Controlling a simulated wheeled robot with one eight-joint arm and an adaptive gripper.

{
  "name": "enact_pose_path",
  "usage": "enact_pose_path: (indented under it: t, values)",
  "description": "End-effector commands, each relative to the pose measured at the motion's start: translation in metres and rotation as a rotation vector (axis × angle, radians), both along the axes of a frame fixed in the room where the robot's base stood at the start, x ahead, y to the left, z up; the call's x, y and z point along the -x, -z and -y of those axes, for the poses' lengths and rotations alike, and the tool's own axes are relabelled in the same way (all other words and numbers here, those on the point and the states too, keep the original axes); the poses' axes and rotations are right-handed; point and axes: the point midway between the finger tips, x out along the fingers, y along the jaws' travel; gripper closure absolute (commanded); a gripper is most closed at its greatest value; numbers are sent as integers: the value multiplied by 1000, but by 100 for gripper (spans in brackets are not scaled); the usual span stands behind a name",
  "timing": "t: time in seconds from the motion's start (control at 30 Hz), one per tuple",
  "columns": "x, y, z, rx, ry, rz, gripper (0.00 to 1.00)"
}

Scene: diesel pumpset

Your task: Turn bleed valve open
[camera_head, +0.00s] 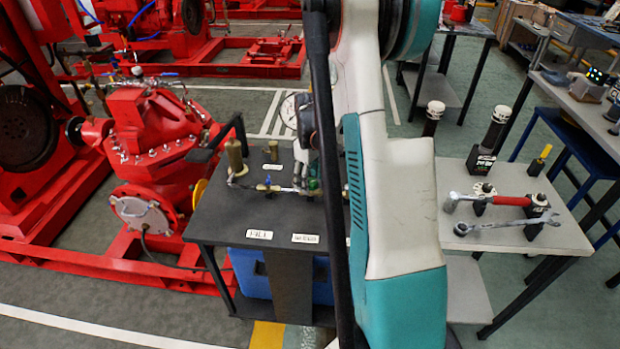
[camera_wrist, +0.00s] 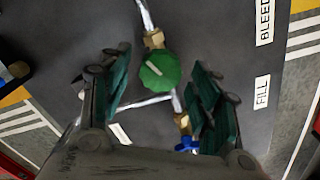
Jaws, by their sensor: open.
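A round green knob (camera_wrist: 159,71) with a pale line across its top sits on a brass-fitted pipe in the wrist view. It looks like the bleed valve, though the BLEED label (camera_wrist: 265,20) is set apart from it. In the head view the green knob (camera_head: 313,186) shows small beside my arm. My gripper (camera_wrist: 158,62) is open, with one dark-green-padded finger on each side of the knob. Gaps show between the pads and the knob; their height relative to it is unclear. My arm hides much of the gripper in the head view.
A small blue valve handle (camera_wrist: 187,144) sits on the same pipe run, near the right finger. A FILL label (camera_wrist: 261,92) lies on the dark bench top (camera_head: 215,222). A brass cylinder (camera_head: 235,158) stands at left. A table (camera_head: 560,238) with wrenches is at right.

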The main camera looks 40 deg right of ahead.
Motion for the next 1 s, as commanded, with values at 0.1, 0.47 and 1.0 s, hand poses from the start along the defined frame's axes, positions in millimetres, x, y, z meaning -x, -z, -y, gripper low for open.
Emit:
enact_pose_path:
  t: [0.1,0.47,1.0]
  values:
    - [0,-8,0,0,0,0,43]
    - [0,-75,0,0,0,0,43]
    - [0,-119,0,0,0,0,43]
